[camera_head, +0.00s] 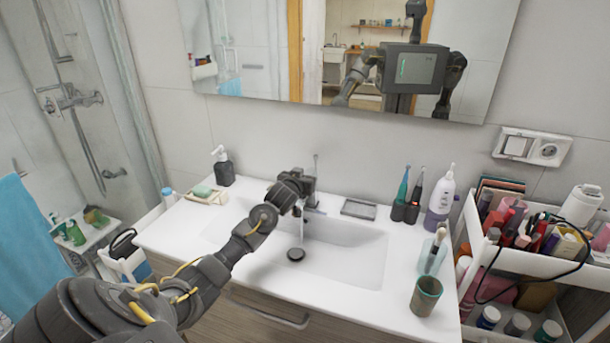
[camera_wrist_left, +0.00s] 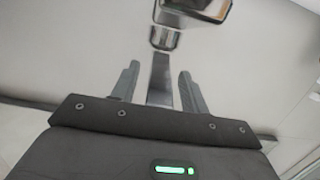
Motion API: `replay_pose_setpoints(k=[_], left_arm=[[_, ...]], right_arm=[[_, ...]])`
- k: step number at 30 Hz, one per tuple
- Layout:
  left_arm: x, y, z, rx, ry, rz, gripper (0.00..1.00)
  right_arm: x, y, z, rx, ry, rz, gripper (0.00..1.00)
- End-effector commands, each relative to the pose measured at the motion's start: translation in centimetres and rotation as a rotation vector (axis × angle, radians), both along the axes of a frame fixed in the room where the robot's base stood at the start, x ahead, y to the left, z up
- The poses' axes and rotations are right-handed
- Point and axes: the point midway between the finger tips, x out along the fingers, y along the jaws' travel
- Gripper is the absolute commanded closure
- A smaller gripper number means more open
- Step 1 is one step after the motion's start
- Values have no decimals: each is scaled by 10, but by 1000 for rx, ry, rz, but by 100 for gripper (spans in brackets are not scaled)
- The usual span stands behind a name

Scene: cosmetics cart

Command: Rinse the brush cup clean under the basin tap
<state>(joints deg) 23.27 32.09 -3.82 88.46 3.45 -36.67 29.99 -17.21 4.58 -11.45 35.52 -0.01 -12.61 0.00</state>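My left gripper (camera_head: 306,187) reaches over the basin (camera_head: 345,257) to the tap (camera_head: 313,204). In the left wrist view the two fingers (camera_wrist_left: 158,88) stand apart, with the grey metal of the tap (camera_wrist_left: 163,75) between or just beyond them; contact cannot be told. A thin pale streak, apparently water (camera_head: 301,230), runs below the tap toward the dark drain (camera_head: 296,254). A greenish-brown cup (camera_head: 426,297) stands upright on the counter's front right. Behind it a clear tumbler (camera_head: 432,262) holds brushes. Which of them is the brush cup is unclear. My right gripper is not directly in view.
Two electric toothbrushes (camera_head: 401,205) and a white bottle (camera_head: 439,203) stand at the back right. A cosmetics cart (camera_head: 488,250) borders the counter's right side. A soap dispenser (camera_head: 223,168) and soap tray (camera_head: 205,196) are at left. The mirror (camera_head: 290,60) hangs behind.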

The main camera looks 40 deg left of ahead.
Motion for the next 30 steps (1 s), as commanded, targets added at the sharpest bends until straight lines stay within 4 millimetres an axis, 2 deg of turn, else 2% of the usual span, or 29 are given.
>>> replay_pose_setpoints(k=[11,14,24,30], left_arm=[[-5,-2,0,1,0,-1,55],[-17,-6,0,2,1,-2,55],[-75,-26,11,1,-1,-2,55],[-96,-33,16,0,0,0,55]], right_arm=[[0,0,-2,-1,0,0,64],[0,0,-6,-1,0,0,64],[0,0,-20,-1,-1,0,64],[0,0,-23,-1,-1,0,64]])
